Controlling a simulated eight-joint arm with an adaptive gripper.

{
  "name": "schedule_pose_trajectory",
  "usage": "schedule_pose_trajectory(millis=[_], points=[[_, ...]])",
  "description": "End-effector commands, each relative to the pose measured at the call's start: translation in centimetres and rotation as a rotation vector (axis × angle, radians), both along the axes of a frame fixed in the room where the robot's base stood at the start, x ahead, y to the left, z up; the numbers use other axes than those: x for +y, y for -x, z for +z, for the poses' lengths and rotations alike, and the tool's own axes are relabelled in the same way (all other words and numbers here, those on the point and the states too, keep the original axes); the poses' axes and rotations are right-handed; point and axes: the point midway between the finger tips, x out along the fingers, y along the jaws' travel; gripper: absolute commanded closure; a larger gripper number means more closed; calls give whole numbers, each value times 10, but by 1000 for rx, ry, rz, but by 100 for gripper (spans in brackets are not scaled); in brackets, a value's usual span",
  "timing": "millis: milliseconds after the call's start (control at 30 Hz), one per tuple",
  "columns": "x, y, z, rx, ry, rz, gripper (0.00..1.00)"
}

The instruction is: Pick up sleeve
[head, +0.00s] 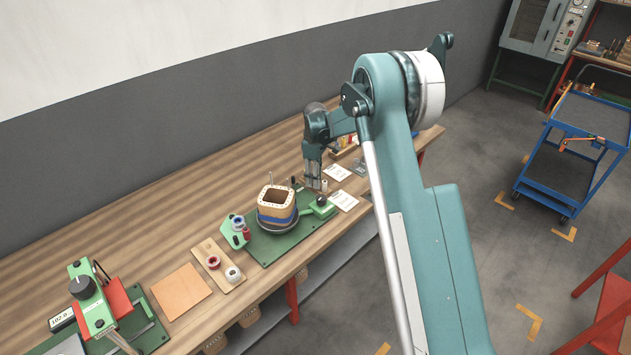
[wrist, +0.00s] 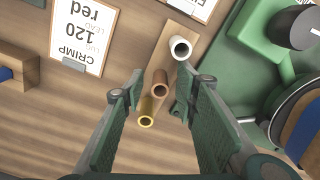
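Three small tube-shaped sleeves stand on a narrow wooden strip (wrist: 186,30) in the wrist view: a white sleeve (wrist: 180,47), a brown sleeve (wrist: 160,84) and a yellowish sleeve (wrist: 147,113). My gripper (wrist: 168,86) is open, its two green fingers on either side of the row. The brown sleeve appears between the fingertips, the yellowish one lower between the fingers, and the white one beyond the tips. I cannot tell the height gap or any contact. In the head view my gripper (head: 313,182) points down at the bench, and one pale sleeve (head: 324,185) shows beside it.
A green winding base (head: 263,247) with a coil (head: 277,205) stands close by. Label cards (wrist: 83,38) lie near the sleeves, and a wooden block (wrist: 20,65) is at the left of the wrist view. A spool board (head: 219,265) and leather-coloured sheet (head: 181,291) lie nearer.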

Motion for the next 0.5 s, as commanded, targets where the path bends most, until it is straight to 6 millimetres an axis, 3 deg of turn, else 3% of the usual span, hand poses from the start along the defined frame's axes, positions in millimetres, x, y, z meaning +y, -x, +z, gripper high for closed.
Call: schedule_pose_trajectory(millis=[200,400,500], points=[[0,0,0,0,0,0,70],[0,0,0,0,0,0,91],[0,0,0,0,0,0,91]])
